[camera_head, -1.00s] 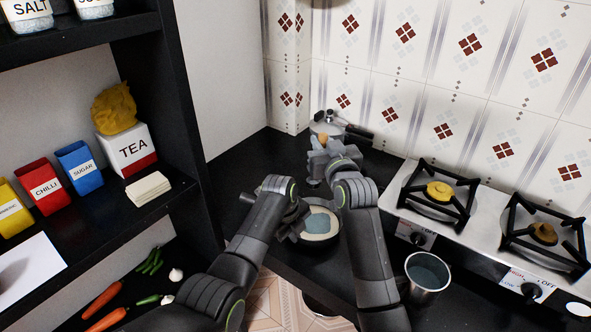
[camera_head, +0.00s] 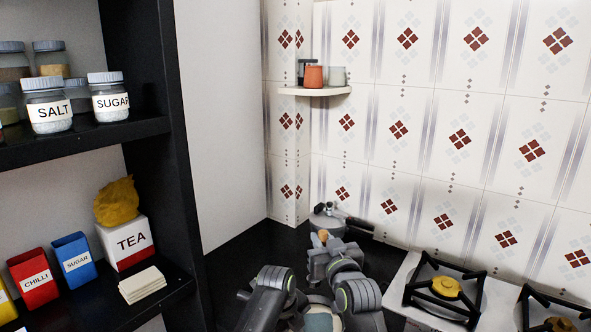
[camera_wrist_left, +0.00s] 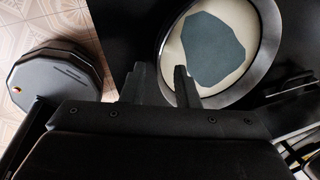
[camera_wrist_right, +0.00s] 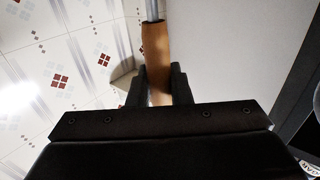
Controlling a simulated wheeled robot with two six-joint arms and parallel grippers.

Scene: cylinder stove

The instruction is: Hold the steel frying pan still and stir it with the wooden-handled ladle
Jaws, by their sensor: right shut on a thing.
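The steel frying pan (camera_wrist_left: 269,62) shows in the left wrist view at the upper right, with a cream inside and a blue-grey patch. In the head view only its far part (camera_head: 319,299) shows at the bottom edge, between my arms. My left gripper (camera_wrist_left: 158,75) is beside the pan's rim, fingers apart, with nothing clearly seen between them. The pan's handle cannot be made out there. My right gripper (camera_wrist_right: 159,75) is shut on the ladle's wooden handle (camera_wrist_right: 155,45), whose steel shaft runs up out of view.
The stove (camera_head: 415,290) is at the right. A dark shelf (camera_head: 150,125) with jars and boxes stands at the left. A small corner shelf (camera_head: 315,91) holds cups.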

